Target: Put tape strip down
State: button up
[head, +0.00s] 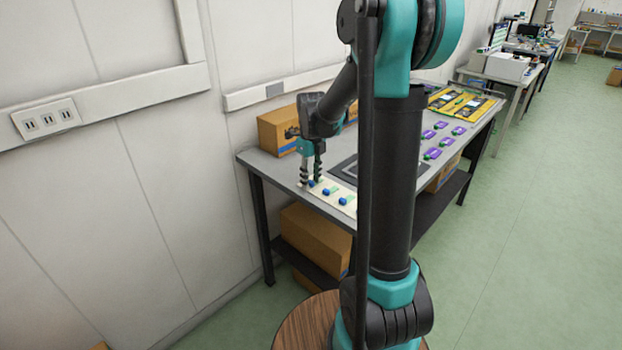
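My gripper (311,183) points down over the near left end of the table, at a pale board (319,195). Its two dark fingers show a narrow gap between them. A small blue piece shows at the fingertips, and I cannot tell whether it is gripped or lies behind them. Blue pieces (327,191) and (343,201) lie on the board, with pale green patches beside them. I cannot make out with certainty which item is the tape strip. My arm hides the board's right part.
The table (247,159) stands along the wall. A cardboard box (277,131) sits at its back left. A dark grey tray (346,170), several purple cards (432,154) and a yellow panel (470,101) lie further right. More boxes (312,232) stand below.

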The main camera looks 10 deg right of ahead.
aim_at(311, 182)
notch_tip(311, 182, up, 13)
jog(key=shift+f, duration=0.2)
dwell(0.3)
jog(key=shift+s, duration=0.1)
